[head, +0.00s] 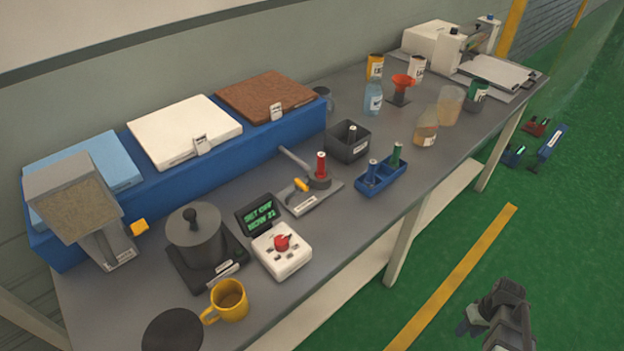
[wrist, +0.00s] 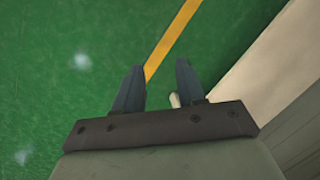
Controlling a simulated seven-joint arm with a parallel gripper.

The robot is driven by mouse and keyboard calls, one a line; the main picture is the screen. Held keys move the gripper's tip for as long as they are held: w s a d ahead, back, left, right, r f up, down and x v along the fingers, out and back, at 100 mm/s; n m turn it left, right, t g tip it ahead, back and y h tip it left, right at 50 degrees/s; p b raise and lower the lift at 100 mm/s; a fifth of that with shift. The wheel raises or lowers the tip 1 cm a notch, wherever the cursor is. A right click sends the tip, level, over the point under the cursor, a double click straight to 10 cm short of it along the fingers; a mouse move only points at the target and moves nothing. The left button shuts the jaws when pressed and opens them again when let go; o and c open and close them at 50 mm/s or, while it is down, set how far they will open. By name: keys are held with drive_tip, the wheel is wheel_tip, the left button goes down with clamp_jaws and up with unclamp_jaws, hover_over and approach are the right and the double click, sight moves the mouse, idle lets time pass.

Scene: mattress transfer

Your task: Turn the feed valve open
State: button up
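A grey fixture (head: 322,195) with a pipe, a red upright cylinder (head: 321,164) and a yellow lever (head: 301,185) stands mid-bench. A hopper of grainy material (head: 78,200) stands at the bench's left end, with a yellow-orange tab (head: 139,228) at its side. The labels are too small to read, so I cannot tell which one is the feed valve. My gripper (head: 474,321) is off the bench's front side, above the green floor and away from both. In the wrist view, my gripper (wrist: 159,76) has its fingers apart with nothing between them.
The bench (head: 345,235) also holds a pot (head: 195,240), a yellow mug (head: 229,301), a white control box with a red knob (head: 282,252), a blue tray (head: 381,184) and a dark bin (head: 348,141). Mattress-like slabs (head: 185,130) lie behind. Floor by my gripper is clear.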

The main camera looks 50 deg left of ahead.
drive_tip(key=w+a+r+n+t+y, duration=0.15)
drive_tip(key=w+a+r+n, duration=0.35)
drive_tip(key=a+r, duration=0.7)
drive_tip(key=w+a+r+n+t+y, duration=0.1)
drive_tip(key=w+a+r+n+t, duration=0.15)
drive_tip(key=w+a+r, duration=0.85)
drive_tip(key=s+a+r, duration=0.3)
drive_tip(key=r, duration=0.1)
drive_tip(key=s+a+r+n, duration=0.1)
drive_tip(key=s+a+r, duration=0.2)
drive_tip(key=r, duration=0.1)
drive_tip(key=s+a+r+n+g, duration=0.1)
drive_tip(key=s+a+r, duration=0.3)
drive_tip(key=r, duration=0.1)
drive_tip(key=shift+r+h, duration=0.1)
drive_tip(key=shift+h, duration=0.15)
drive_tip(key=s+a+r+h, duration=0.1)
drive_tip(key=s+a+r, duration=0.5)
drive_tip(key=s+a, duration=0.35)
drive_tip(key=h, duration=0.1)
approach(303, 185)
drive_tip(key=shift+m+g, duration=0.25)
drive_tip(key=shift+g, duration=0.05)
drive_tip(key=f, duration=0.8)
drive_tip(key=shift+w+a+f, duration=0.15)
drive_tip(key=shift+w, duration=0.15)
drive_tip(key=shift+c, duration=0.3)
clamp_jaws()
